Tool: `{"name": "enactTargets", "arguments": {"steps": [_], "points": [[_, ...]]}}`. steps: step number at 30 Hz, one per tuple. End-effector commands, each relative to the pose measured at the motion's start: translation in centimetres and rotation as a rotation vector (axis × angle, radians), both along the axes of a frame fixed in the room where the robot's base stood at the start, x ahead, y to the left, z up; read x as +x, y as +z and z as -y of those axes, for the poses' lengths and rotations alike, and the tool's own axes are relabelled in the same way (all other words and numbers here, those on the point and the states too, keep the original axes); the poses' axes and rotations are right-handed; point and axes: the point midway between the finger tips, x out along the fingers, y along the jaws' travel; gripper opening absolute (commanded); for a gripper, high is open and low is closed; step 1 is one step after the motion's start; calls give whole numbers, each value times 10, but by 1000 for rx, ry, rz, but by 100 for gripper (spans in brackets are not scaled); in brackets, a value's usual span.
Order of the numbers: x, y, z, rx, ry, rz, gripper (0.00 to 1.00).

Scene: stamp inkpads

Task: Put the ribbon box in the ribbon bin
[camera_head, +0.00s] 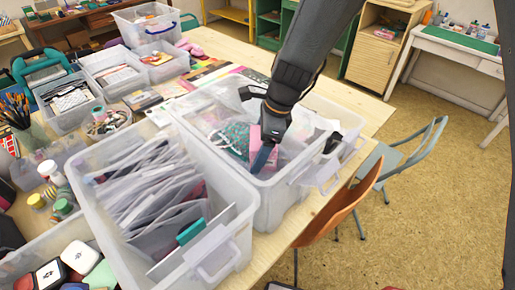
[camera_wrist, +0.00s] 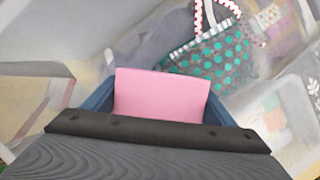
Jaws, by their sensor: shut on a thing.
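A pink box (camera_wrist: 162,95), which looks like the ribbon box, is held between the blue fingers of my gripper (camera_wrist: 162,100). It also shows in the head view (camera_head: 255,136), partly hidden by my gripper (camera_head: 264,152). My gripper points down over a clear plastic bin (camera_head: 283,192), with its fingertips at about rim height or a little inside. I cannot tell whether the pink box touches anything in the bin. No label on the bin is readable. A grey bag with teal dots (camera_wrist: 215,58) lies in the bin beside the held box.
A clear bin of grey envelopes (camera_head: 235,232) stands directly left of this bin. More clear tubs (camera_head: 70,122) and a jar of pencils (camera_head: 25,135) crowd the table's left side. An orange chair (camera_head: 345,208) and a grey chair (camera_head: 400,155) stand by the table's right edge.

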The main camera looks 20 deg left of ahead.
Motion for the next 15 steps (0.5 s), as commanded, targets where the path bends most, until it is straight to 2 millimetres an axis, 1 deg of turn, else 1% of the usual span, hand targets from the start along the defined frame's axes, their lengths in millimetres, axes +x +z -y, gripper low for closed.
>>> {"name": "enactTargets", "arguments": {"steps": [1,3,4,12,15], "points": [[0,-1,0,0,0,0,83],[0,0,0,0,0,0,95],[0,0,0,0,0,0,97],[0,0,0,0,0,0,97],[0,5,0,1,0,1,97]]}}
